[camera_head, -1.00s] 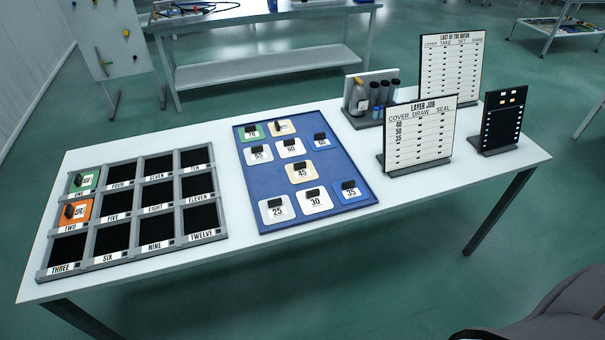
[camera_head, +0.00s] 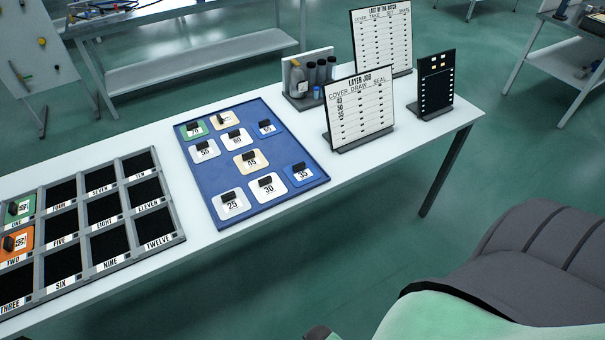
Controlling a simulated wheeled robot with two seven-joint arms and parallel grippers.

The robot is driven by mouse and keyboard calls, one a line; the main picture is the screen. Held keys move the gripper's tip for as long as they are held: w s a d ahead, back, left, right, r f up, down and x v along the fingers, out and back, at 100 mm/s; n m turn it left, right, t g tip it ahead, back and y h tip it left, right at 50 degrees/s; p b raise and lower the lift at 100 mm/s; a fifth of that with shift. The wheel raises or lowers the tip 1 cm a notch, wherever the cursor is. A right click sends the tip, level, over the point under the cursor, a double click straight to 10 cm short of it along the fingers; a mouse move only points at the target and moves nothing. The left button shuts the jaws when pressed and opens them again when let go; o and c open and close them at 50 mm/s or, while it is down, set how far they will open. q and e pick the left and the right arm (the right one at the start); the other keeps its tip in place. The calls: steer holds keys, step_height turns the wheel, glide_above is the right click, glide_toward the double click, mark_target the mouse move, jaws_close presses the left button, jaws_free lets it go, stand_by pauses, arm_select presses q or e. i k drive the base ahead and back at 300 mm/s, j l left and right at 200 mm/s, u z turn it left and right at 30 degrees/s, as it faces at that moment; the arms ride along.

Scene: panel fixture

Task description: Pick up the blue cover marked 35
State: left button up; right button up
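The blue cover marked 35 (camera_head: 298,175) lies flat at the near right corner of the blue tray (camera_head: 215,174). It has a white label and a black handle block on top. The white cover marked 30 (camera_head: 267,187) lies just left of it, apart from it. Another blue cover (camera_head: 265,128) lies further back at the tray's right side; its number is hard to read. Neither gripper can be made out in the head view. A dark rounded part shows at the bottom edge, and I cannot tell what it is.
A grey compartment rack (camera_head: 180,238) stands left of the tray, with a green and an orange cover in its left column. The LAYER JOB board (camera_head: 360,108), a bottle holder (camera_head: 308,82) and a dark panel (camera_head: 434,84) stand at the right. A grey and green chair-like shape (camera_head: 510,270) fills the lower right.

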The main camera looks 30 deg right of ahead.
mark_target(302, 173)
steer(key=z, duration=1.35)
